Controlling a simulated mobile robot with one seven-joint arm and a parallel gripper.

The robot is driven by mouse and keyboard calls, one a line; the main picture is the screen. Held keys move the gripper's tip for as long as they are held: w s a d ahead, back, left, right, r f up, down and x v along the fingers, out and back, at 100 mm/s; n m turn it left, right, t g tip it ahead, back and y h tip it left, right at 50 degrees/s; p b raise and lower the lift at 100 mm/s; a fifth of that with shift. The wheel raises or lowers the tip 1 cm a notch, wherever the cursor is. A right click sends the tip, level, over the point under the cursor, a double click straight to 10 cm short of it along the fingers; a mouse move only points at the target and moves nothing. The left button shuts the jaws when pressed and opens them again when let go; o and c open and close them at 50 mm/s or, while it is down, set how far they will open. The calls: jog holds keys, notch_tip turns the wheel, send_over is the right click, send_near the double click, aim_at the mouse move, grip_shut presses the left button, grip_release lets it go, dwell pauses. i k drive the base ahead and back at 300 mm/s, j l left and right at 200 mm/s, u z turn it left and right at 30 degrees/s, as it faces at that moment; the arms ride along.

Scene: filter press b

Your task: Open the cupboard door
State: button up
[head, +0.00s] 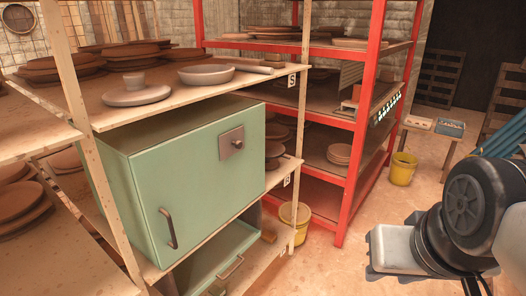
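The green cupboard (143,180) stands on the middle board of a wooden rack at the left. Its front door (205,195) looks shut, flush with the body. A dark curved handle (168,229) sits upright near the door's left edge. A square brown plate with a small knob (232,142) is at the door's upper right. My arm's end is at the lower right, a grey block joined to a round black joint, well apart from the cupboard. I cannot make out its fingertips, and nothing shows held.
A second green unit with a handle (230,268) sits below the cupboard. Plates and a bowl (206,74) lie on the board above. A red rack (355,150) stands behind, with yellow buckets (402,169) nearby. Open floor (335,268) lies between rack and arm.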

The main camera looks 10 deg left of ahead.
aim_at(186, 192)
jog(key=u, duration=0.95)
jog(key=i+j, duration=0.2)
jog(key=i, duration=0.2)
jog(key=i+j, duration=0.2)
jog(key=i, duration=0.25)
